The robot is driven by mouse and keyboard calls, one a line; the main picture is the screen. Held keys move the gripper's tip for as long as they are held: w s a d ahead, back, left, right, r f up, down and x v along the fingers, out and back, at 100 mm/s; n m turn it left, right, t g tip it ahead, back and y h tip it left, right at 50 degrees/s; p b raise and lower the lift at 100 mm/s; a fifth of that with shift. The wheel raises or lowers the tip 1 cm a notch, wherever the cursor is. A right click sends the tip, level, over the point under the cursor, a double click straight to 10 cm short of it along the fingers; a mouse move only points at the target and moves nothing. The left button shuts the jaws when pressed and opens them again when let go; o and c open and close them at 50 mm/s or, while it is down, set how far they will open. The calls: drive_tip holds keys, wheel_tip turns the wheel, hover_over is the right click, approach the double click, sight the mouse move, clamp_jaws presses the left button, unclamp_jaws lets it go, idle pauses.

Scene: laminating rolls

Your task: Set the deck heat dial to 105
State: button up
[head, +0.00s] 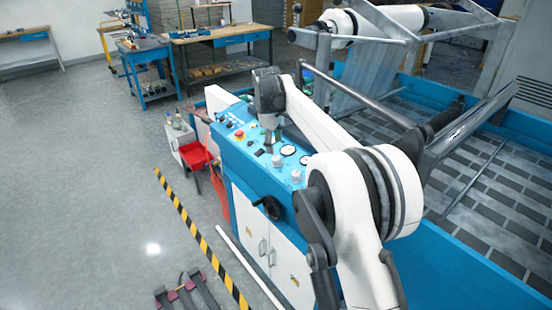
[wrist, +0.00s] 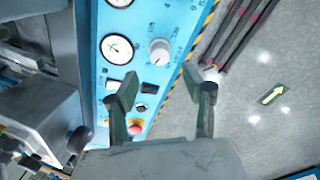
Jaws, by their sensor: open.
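The blue control panel (head: 262,160) carries two pale round knobs, one nearer my gripper (head: 279,160) and one nearer the front (head: 297,176). My gripper (head: 270,145) points down above the panel. In the wrist view, a white dial knob (wrist: 159,51) with markings around it sits beyond my open fingertips (wrist: 165,88). It lies between the lines of the two fingers, and nothing is held. The lettering is too small to read, so I cannot tell which knob is deck heat or its setting.
Round gauges (wrist: 117,49) sit beside the knob. Black switches (wrist: 150,88) and a red button (wrist: 135,128) lie close to my fingers. A black hand crank (head: 267,207) juts from the cabinet front. Floor beyond the striped tape (head: 199,238) is mostly clear.

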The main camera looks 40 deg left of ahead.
sight(276, 158)
drive_tip(key=f, duration=0.2)
drive_tip(key=w+f, duration=0.1)
drive_tip(key=f, duration=0.5)
drive_tip(key=shift+w+a+p, duration=0.2)
drive_tip(key=shift+w+p, duration=0.1)
drive_tip(key=shift+p, duration=0.1)
drive_tip(key=shift+c, duration=0.4)
clamp_jaws()
